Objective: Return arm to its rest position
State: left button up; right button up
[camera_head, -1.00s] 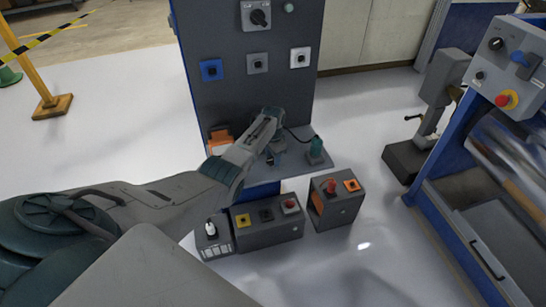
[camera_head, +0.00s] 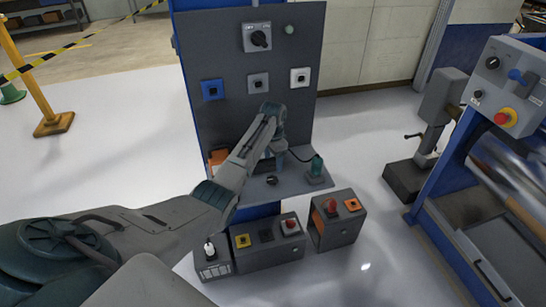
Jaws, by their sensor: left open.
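My left arm comes in from the lower left and reaches up and right across the front of the grey control panel (camera_head: 225,128). My left gripper (camera_head: 278,150) is open at the end of this arm, over the small shelf (camera_head: 292,180) below the panel. The wrist hides part of the gripper and part of the shelf. I see nothing held in it. My right gripper does not show in the head view.
Grey control boxes with buttons (camera_head: 268,250) (camera_head: 337,232) stand below the shelf. The blue-framed roller machine (camera_head: 480,150) is at right. A yellow post (camera_head: 28,80) stands far left. White floor lies between.

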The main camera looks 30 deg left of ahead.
pick_arm(q)
jog(key=shift+r, duration=0.9)
jog(key=shift+f, duration=0.1)
